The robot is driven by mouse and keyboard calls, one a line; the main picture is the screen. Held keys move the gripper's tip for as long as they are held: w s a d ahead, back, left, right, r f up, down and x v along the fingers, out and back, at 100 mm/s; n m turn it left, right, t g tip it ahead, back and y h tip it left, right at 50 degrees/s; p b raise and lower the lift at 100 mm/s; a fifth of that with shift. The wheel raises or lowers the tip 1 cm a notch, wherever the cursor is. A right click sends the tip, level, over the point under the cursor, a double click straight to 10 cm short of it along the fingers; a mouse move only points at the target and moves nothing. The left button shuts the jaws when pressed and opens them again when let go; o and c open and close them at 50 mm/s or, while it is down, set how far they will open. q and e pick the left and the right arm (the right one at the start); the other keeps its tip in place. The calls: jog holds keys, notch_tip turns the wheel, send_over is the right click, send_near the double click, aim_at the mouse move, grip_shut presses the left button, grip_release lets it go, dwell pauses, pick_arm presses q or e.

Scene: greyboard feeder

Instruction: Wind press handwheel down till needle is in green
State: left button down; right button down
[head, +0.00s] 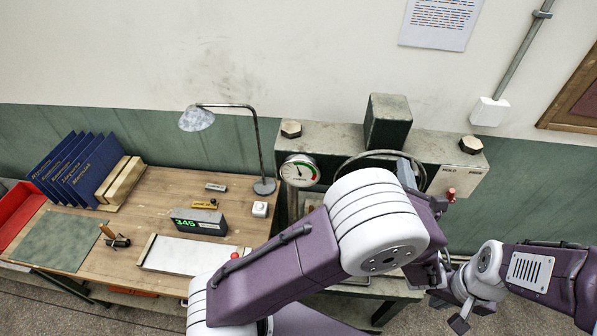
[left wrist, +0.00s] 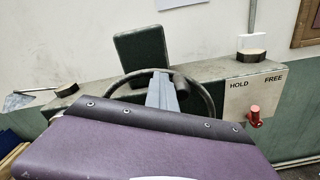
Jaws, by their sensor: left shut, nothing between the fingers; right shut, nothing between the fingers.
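The press handwheel (head: 352,161) is a dark ring behind my left forearm, partly hidden. In the left wrist view its rim (left wrist: 207,94) arches around my left gripper (left wrist: 164,92), which is shut and empty beside the dark handle knob (left wrist: 182,86). I cannot tell whether they touch. My right gripper (head: 458,315) is shut and empty, low at the right, away from the wheel.
A red lever (head: 451,193) sits by the HOLD/FREE plate (head: 459,180) on the press beam (head: 340,133). A dark block (head: 387,122) rises behind the wheel. At left, a wooden desk (head: 150,195) holds a lamp (head: 197,119), blue books (head: 75,168) and a display box (head: 199,221).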

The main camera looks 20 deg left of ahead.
pick_arm(q)
jog(key=shift+r, duration=0.25)
pick_arm(e)
jog(key=shift+d+r, duration=0.1)
jog(key=shift+w+d, duration=0.1)
jog(key=shift+d, duration=0.15)
pick_arm(q)
jog(key=v, duration=0.9)
jog(key=shift+a+p, duration=0.2)
jog(key=shift+p, duration=0.2)
pick_arm(e)
jog(key=shift+a+r, duration=0.15)
jog(key=shift+r, duration=0.1)
pick_arm(q)
jog(key=shift+r, duration=0.1)
jog(key=shift+s, duration=0.1)
